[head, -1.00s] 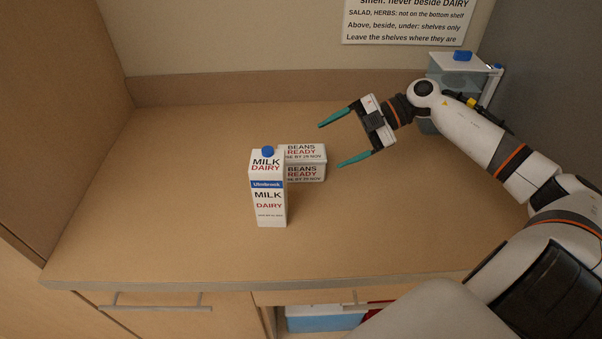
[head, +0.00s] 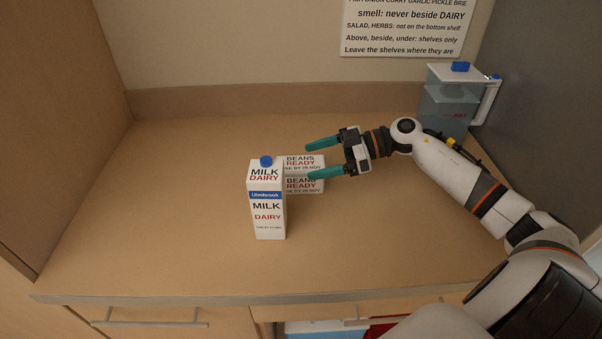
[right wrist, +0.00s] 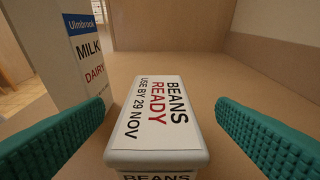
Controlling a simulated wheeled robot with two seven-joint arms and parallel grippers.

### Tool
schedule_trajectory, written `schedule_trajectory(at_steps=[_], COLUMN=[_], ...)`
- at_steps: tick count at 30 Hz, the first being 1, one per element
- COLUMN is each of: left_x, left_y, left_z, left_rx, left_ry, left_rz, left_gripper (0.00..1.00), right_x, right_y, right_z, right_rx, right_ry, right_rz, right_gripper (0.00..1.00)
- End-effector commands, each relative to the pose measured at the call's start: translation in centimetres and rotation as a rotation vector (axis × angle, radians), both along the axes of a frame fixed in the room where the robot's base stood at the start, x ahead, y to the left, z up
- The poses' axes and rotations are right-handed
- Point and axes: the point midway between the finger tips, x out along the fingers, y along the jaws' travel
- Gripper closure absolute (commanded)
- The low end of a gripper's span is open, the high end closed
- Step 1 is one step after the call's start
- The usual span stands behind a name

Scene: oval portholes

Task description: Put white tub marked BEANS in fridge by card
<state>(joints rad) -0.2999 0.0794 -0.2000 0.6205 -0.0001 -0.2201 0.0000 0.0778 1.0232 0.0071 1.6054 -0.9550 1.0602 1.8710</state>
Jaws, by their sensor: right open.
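The white tub marked BEANS READY (head: 304,187) stands on the wooden counter, partly hidden behind a milk carton. Its lid and label read USE BY 29 NOV. My right gripper (head: 309,161) is open, its two teal fingers pointing left at the tub's right end. In the right wrist view the tub (right wrist: 155,115) lies between the open fingers, with a gap on each side; I cannot tell whether the fingertips are level with it or above it. The card (head: 405,30) on the back wall is cut off at the top. The fridge and my left gripper do not show.
The tall milk carton marked DAIRY (head: 267,205) stands upright close in front-left of the tub. A clear jug with a white lid (head: 448,100) stands at the back right, near my right arm. The counter's left side is clear. A blue-white box (head: 315,328) shows below.

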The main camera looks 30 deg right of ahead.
Motion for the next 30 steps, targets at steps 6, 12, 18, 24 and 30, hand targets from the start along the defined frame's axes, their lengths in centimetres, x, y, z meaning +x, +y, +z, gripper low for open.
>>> schedule_trajectory(at_steps=[6,12,18,24,30], left_x=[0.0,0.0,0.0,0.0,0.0], left_y=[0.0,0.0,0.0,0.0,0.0], left_z=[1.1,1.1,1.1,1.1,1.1], left_rx=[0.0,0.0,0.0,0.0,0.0], left_ry=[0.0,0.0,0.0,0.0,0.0], left_rz=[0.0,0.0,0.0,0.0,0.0], left_gripper=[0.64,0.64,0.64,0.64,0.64], right_x=[1.5,2.0,2.0,2.0,2.0], right_y=[2.9,3.7,3.7,3.6,3.6], right_z=[-0.7,-1.2,-1.3,-1.3,-1.1], right_rx=[0.005,0.001,0.0,0.0,0.001], right_ry=[-0.002,-0.001,-0.001,-0.001,-0.003], right_rz=[0.002,0.001,0.001,0.001,0.001], right_gripper=[0.2,0.2,0.28,0.61,0.83])
